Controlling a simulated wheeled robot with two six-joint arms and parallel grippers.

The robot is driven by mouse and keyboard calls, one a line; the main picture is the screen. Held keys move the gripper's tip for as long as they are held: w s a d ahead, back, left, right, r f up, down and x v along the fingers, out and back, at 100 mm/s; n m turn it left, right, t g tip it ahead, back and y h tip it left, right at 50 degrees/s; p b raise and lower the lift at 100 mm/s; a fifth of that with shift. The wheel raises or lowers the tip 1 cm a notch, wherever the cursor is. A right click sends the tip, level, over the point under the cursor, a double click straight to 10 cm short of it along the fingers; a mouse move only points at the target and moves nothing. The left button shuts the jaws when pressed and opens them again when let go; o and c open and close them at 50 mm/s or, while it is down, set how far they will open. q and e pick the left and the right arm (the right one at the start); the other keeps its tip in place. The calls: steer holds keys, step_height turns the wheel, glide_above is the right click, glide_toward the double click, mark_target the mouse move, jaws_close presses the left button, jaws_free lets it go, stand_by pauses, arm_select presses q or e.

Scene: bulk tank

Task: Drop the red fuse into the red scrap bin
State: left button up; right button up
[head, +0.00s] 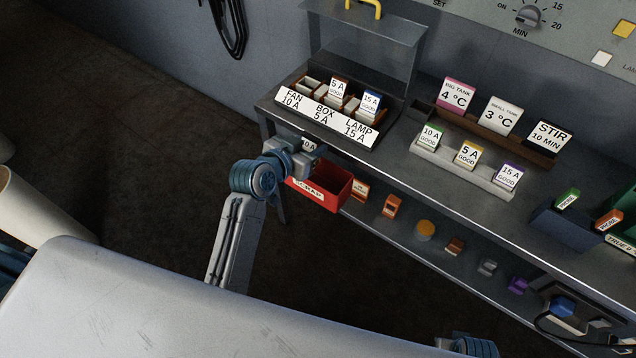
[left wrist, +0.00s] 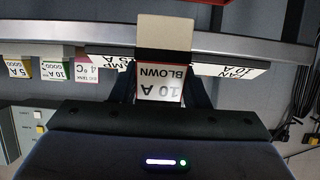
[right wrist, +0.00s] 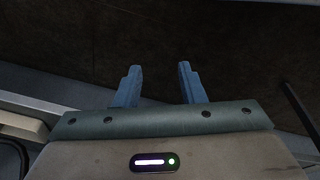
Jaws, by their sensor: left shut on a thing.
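The red fuse (left wrist: 163,82) is in my left gripper (left wrist: 160,98). In the left wrist view it has a tan body and a red-edged label reading "10 A BLOWN". In the head view a bit of its label (head: 309,145) shows beyond my left gripper (head: 300,156), which covers the rest. The red scrap bin (head: 324,202) hangs at the shelf's left end, open at the top. My left gripper is above its left end, with the fuse outside the bin. My right gripper (right wrist: 157,85) is open and empty over dark floor.
The fuse box (head: 325,119), labelled FAN, BOX and LAMP, stands on the worktop with its clear lid up. A rack of good fuses (head: 462,166) is to its right. The worktop edge (head: 420,194) runs close to my left gripper. Several small parts lie on the lower shelf.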

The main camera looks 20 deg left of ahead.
arm_select(q)
steer(key=shift+f+b, duration=0.45)
steer(key=shift+f, duration=0.1)
arm_select(e)
steer(key=shift+w+a+r, duration=0.1)
steer(key=shift+w+r, duration=0.15)
steer(key=shift+r, duration=0.75)
steer(key=shift+w+a+r, duration=0.1)
steer(key=shift+w+r, duration=0.1)
steer(key=shift+r, duration=0.75)
arm_select(q)
steer(key=o, duration=1.1)
steer(key=shift+c, duration=0.2)
steer(key=v, duration=1)
steer(key=shift+s+r, duration=0.25)
steer(key=shift+s, duration=0.1)
arm_select(e)
steer(key=shift+d+f, duration=0.1)
steer(key=shift+f, duration=0.1)
arm_select(q)
steer(key=shift+a, duration=0.15)
